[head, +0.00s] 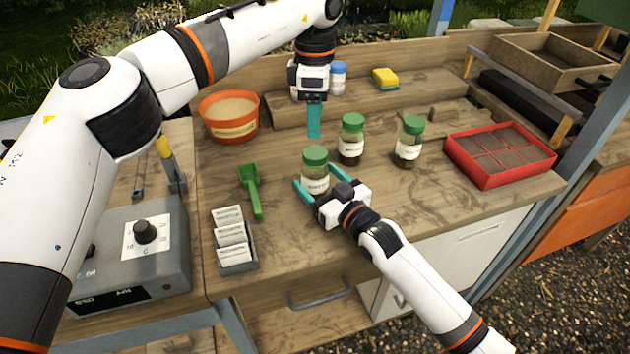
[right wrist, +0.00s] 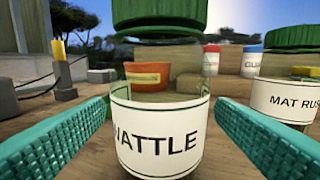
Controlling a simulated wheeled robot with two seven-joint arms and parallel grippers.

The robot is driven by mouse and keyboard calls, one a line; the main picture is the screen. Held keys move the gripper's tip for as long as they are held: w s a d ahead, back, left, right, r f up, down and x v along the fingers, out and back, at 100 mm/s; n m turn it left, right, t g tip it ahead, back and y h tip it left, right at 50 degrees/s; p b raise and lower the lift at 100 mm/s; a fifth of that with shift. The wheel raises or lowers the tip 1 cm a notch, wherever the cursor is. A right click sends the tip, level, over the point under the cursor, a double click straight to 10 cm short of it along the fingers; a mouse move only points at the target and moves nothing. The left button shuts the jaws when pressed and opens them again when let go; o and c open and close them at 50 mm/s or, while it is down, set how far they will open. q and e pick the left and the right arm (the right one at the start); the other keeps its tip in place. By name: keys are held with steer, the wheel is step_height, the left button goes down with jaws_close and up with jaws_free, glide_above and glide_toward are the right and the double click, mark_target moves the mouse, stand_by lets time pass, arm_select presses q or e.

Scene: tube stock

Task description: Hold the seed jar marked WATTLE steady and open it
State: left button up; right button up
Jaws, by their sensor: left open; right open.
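The WATTLE seed jar (head: 315,184) is clear glass with a green lid (head: 315,155) and stands upright on the bench. In the right wrist view its label (right wrist: 160,138) reads WATTLE, the first letter partly turned away. My right gripper (head: 315,176) is open, with one teal finger on either side of the jar.
Two similar green-lidded jars (head: 351,148) (head: 408,150) stand to the right; the right wrist view shows one labelled MAT RUS... (right wrist: 288,100). Around them are a red tray (head: 490,180), orange tub (head: 230,132), green scoop (head: 251,190), packet box (head: 253,266) and yellow sponge (head: 385,77).

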steer(key=shift+x, duration=1.05)
